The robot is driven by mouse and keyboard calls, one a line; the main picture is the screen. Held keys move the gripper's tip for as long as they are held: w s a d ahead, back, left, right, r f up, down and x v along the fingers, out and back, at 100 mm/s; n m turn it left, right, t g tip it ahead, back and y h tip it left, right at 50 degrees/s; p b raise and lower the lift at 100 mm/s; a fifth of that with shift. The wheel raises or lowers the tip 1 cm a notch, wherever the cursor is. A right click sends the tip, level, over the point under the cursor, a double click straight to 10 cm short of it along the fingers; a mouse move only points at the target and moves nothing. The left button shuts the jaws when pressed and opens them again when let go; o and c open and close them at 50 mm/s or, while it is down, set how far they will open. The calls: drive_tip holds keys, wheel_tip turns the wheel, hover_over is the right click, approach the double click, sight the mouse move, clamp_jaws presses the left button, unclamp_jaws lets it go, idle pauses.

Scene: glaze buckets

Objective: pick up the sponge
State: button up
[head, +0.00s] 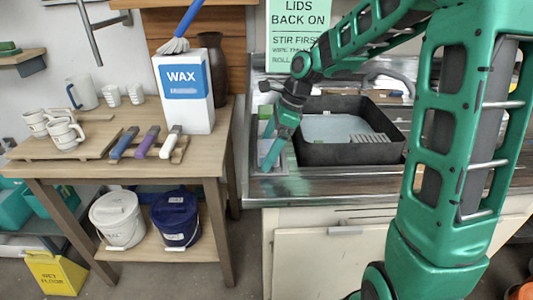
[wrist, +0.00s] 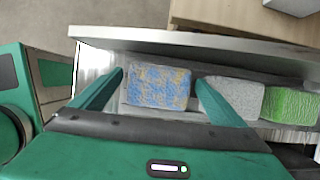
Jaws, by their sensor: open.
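In the wrist view, a blue-and-yellow speckled sponge (wrist: 158,86) lies in a narrow tray, between the two fingers of my gripper (wrist: 160,80). The gripper is open, with one finger on each side of this sponge; I cannot tell whether they touch it. A pale grey block (wrist: 238,94) lies to its right, just beyond the right finger, and a green block (wrist: 290,105) lies further right. In the head view, my gripper (head: 270,163) points down at the left end of the sink counter. The speckled sponge cannot be made out there.
A black basin (head: 345,152) with greyish liquid stands right of my gripper. A wooden table (head: 85,172) on the left holds mugs, brushes and a wax box (head: 185,105). A white bucket (head: 118,222) and a blue bucket (head: 176,222) stand on its lower shelf.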

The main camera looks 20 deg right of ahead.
sight(268, 146)
drive_tip(key=c, duration=1.2)
wheel_tip(268, 146, up, 10)
drive_tip(key=shift+r, duration=0.1)
